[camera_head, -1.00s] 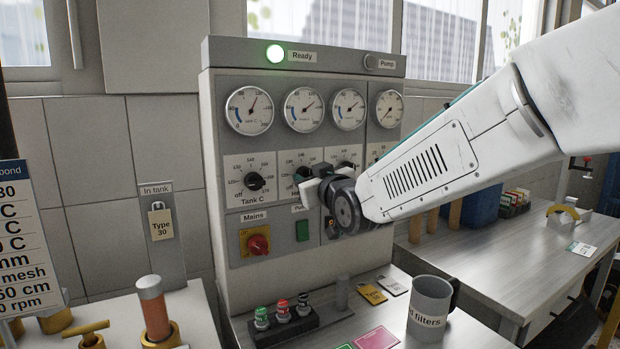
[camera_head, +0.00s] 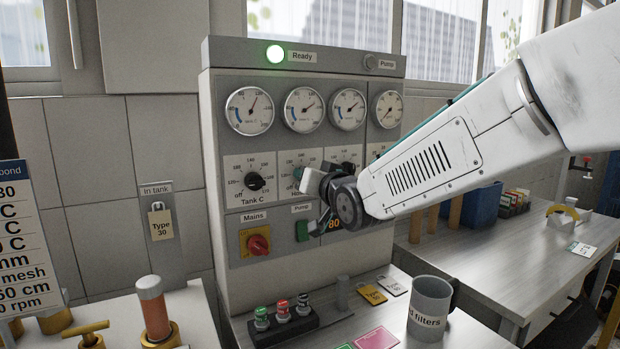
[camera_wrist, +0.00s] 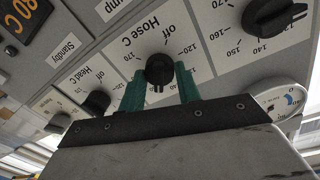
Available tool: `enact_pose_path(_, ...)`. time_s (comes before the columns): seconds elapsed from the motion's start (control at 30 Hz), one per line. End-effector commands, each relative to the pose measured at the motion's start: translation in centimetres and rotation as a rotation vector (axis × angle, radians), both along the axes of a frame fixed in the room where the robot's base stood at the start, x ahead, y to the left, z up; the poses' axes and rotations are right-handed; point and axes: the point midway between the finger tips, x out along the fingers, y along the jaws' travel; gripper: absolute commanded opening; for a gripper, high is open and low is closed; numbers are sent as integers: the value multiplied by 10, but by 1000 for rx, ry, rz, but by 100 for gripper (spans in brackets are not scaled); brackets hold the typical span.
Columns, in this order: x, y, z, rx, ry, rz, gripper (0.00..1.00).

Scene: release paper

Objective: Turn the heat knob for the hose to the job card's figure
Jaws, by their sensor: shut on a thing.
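My gripper (camera_head: 305,177) is at the control panel (camera_head: 222,85), on the second knob from the left. In the wrist view its two teal fingers (camera_wrist: 159,78) are shut on the black Hose C knob (camera_wrist: 159,69), one on each side. The knob's white mark points down in that view, toward my gripper's body; the figures there are hidden. In the head view my gripper covers most of this knob. The job card (camera_head: 18,240) is at the left edge; its lines are cut off, and I cannot tell which is for the hose.
The Tank C knob (camera_head: 255,181) is left of my gripper; another knob (camera_head: 347,168) is to its right. A grey mug (camera_head: 429,304) stands on the bench.

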Motion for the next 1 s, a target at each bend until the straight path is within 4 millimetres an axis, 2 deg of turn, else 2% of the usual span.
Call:
enact_pose_path(0.4,0,-1,-1,191,82,-1,10)
enact_pose_path(0.97,0,-1,-1,222,96,-1,10)
enact_pose_path(1.0,0,-1,-1,222,96,-1,38)
